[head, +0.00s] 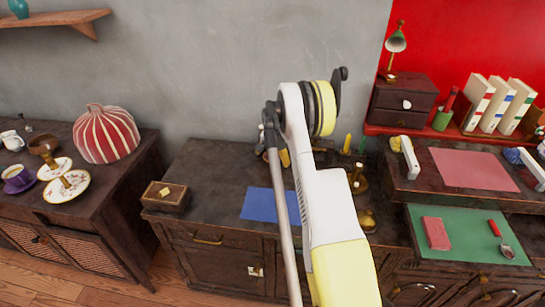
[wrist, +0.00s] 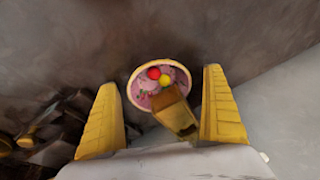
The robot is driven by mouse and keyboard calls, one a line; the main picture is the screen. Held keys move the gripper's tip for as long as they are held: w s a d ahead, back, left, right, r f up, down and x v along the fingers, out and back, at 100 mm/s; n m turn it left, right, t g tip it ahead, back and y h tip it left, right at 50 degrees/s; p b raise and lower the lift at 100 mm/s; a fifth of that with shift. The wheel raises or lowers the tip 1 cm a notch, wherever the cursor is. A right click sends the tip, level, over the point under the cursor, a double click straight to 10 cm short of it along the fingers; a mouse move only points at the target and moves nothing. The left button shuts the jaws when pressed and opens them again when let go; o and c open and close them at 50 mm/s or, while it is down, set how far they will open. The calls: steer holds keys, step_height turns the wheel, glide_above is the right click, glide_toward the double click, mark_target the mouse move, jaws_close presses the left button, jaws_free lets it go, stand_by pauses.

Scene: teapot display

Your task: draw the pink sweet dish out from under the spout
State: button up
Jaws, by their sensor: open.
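The pink sweet dish (wrist: 147,86) is round with a pale rim and shows in the wrist view. A red sweet (wrist: 153,73) and a yellow sweet (wrist: 166,80) sit in it. A brassy, blocky piece (wrist: 173,106), which looks like the spout, overlaps the dish's lower right part and hides some of it. My gripper (wrist: 160,80) is open, with one yellow finger on each side of the dish and the spout. I cannot tell whether either finger touches the dish. In the head view my arm hides the dish and the gripper.
Dark clutter (wrist: 40,125) lies left of the left finger. In the head view, a blue sheet (head: 262,205) and a wooden box (head: 166,196) rest on the middle cabinet. Brass pieces (head: 357,181) stand right of my arm. A raised shelf (head: 405,180) is farther right.

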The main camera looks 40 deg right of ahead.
steer(key=c, duration=1.4)
steer(key=shift+s+a, duration=0.1)
